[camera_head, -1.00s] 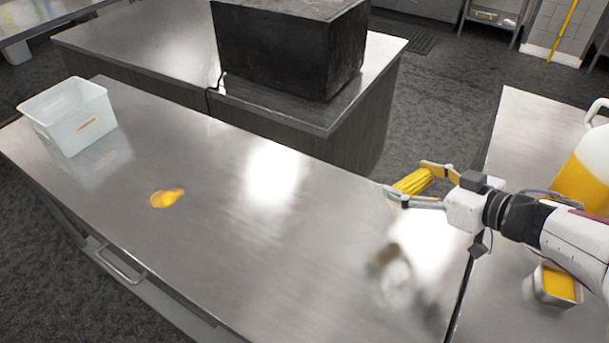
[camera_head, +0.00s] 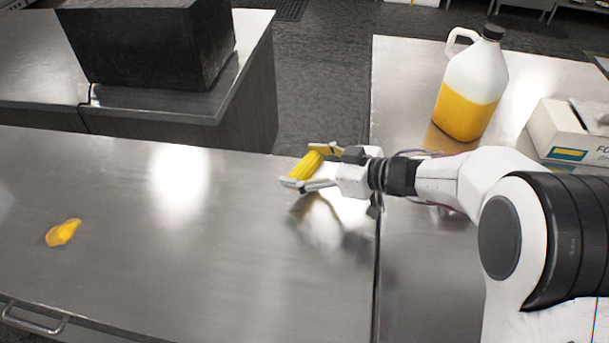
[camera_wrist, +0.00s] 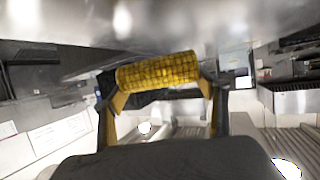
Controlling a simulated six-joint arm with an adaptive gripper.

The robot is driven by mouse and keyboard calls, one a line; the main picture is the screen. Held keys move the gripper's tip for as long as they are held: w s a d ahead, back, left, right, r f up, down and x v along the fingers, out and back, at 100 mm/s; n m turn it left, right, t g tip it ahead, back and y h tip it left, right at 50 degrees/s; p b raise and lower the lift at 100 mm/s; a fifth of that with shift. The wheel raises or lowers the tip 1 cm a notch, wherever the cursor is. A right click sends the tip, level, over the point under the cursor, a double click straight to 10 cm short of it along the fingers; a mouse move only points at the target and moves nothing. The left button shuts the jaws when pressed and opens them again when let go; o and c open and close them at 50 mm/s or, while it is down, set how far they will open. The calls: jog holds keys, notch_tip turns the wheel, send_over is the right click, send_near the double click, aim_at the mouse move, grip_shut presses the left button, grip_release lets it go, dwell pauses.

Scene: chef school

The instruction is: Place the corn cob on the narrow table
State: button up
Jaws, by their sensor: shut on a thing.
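The yellow corn cob (camera_head: 305,166) is held between the fingers of my gripper (camera_head: 308,168), above the right end of a steel table (camera_head: 130,280). In the wrist view the cob (camera_wrist: 158,72) lies crosswise between both fingertips of my gripper (camera_wrist: 160,85), with kernels showing. My gripper is shut on it. A reflection of the gripper shows on the steel below, and the cob appears apart from the surface. A second steel table (camera_head: 420,270) adjoins on the right, under my arm. I cannot tell which one is the narrow table.
A yellow-orange item (camera_head: 63,233) lies on the left part of the table. A black box (camera_head: 150,45) stands on the counter behind. A jug of yellow liquid (camera_head: 468,90) and a white carton (camera_head: 570,135) stand on the right table. The front table's middle is clear.

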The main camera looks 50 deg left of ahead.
aim_at(309, 177)
jog(key=shift+f, duration=1.85)
jog(key=shift+f, duration=0.15)
jog(key=o, duration=1.1)
jog(key=shift+o, duration=0.2)
jog(key=shift+w+d+r, duration=0.25)
jog(key=shift+d+r, duration=0.1)
jog(key=shift+d, duration=0.1)
jog(key=v, duration=1.1)
jog(key=shift+s, duration=0.1)
jog(key=shift+r, duration=0.15)
